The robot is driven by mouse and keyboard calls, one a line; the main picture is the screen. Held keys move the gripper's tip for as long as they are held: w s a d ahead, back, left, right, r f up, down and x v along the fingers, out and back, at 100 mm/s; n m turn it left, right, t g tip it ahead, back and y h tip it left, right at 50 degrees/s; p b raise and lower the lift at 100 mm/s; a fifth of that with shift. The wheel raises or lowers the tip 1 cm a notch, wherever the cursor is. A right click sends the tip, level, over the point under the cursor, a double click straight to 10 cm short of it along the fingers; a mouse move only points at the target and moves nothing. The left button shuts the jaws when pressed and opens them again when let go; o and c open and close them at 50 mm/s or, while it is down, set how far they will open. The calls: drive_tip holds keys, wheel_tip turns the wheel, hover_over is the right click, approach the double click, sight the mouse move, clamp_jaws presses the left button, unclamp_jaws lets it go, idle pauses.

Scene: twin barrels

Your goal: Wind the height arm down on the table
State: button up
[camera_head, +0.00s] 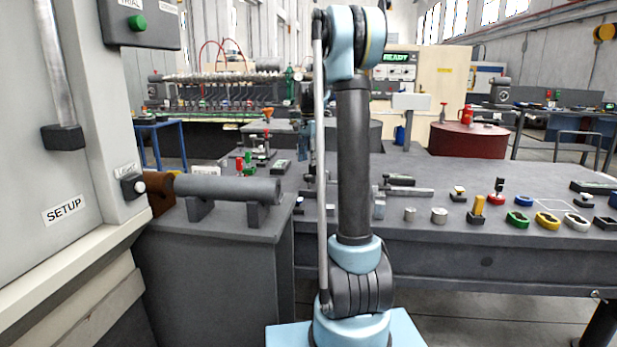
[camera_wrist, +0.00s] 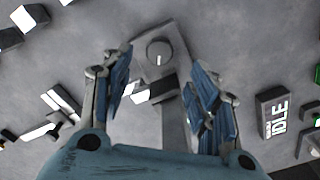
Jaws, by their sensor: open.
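In the wrist view, a grey fixture with a round knob (camera_wrist: 159,52) stands over the dark table (camera_wrist: 225,45). The knob has a short white mark on its face. A grey bar (camera_wrist: 174,125) runs from the fixture toward my wrist; I cannot tell for sure that this is the height arm. My gripper (camera_wrist: 160,75) is open and empty, with one blue finger on each side of the fixture. I cannot tell whether either finger touches it. In the head view, my arm hides much of the table's middle, and I cannot make out the fixture clearly.
A box reading IDLE (camera_wrist: 278,115) lies to the right in the wrist view. In the head view, metal cylinders (camera_head: 439,215) and coloured rings (camera_head: 548,221) sit on the table's right side. A grey roller (camera_head: 228,189) and a SETUP cabinet (camera_head: 75,190) are at left.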

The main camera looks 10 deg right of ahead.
sight(309, 176)
wheel_tip(309, 176, down, 7)
drive_tip(key=shift+f, duration=0.2)
idle(0.3)
drive_tip(key=c, duration=1.1)
